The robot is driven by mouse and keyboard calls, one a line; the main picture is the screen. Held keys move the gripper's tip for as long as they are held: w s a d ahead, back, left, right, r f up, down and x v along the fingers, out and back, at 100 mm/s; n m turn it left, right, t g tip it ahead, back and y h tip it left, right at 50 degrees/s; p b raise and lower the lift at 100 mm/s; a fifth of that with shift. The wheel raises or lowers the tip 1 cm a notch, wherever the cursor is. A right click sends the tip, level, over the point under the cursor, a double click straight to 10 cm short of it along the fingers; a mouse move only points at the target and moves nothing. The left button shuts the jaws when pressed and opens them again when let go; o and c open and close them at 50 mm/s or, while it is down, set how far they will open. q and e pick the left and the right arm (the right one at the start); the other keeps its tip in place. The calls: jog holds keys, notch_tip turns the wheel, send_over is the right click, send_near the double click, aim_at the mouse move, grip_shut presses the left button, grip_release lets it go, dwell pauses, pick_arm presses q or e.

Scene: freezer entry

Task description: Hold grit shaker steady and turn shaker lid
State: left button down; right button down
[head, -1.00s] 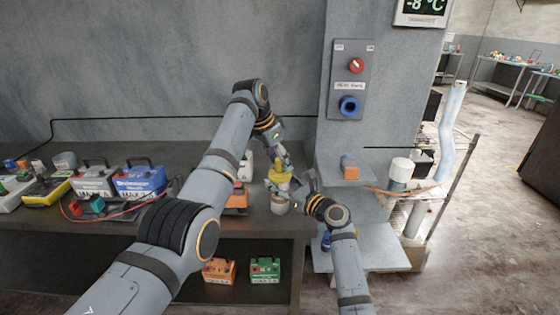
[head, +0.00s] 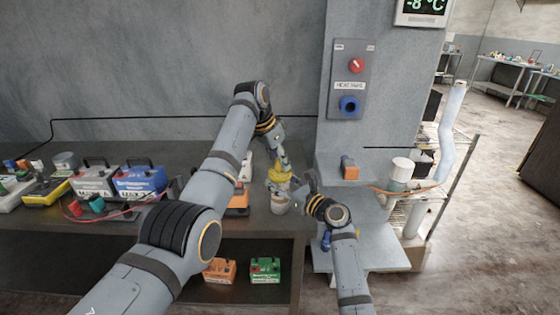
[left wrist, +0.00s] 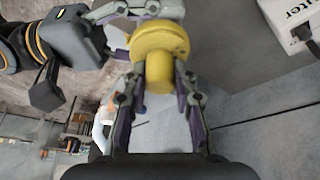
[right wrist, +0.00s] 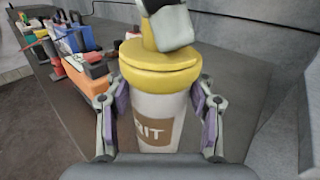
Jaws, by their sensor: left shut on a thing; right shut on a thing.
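The grit shaker (head: 279,206) stands on the edge of the dark bench. It is a white cup with a brown label, partly readable as "RIT" in the right wrist view (right wrist: 155,125). Its yellow shaker lid (right wrist: 158,68) sits on top, with a knob rising from it. My left gripper (left wrist: 160,72) comes from above and is shut on the lid's knob, one finger on each side. My right gripper (right wrist: 158,105) is shut around the shaker's body from the side, below the lid. Part of the knob is hidden by my left fingers.
A blue battery (head: 140,181) and other gear crowd the bench to the left. An orange box (head: 238,200) stands just left of the shaker. A wall panel with a red knob (head: 356,65) is on the pillar. A grey shelf (head: 375,240) lies to the right.

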pick_arm(q)
jog(key=n+y, duration=0.1)
jog(key=n, duration=0.1)
jog(key=n+t, duration=0.1)
jog(key=n, duration=0.2)
jog(key=shift+y, duration=0.4)
jog(key=n+y, duration=0.1)
jog(key=n, duration=0.4)
jog(key=shift+y, duration=0.4)
jog(key=shift+n+t, duration=0.3)
jog(key=c, duration=1.1)
grip_release()
jog(key=shift+o, duration=0.2)
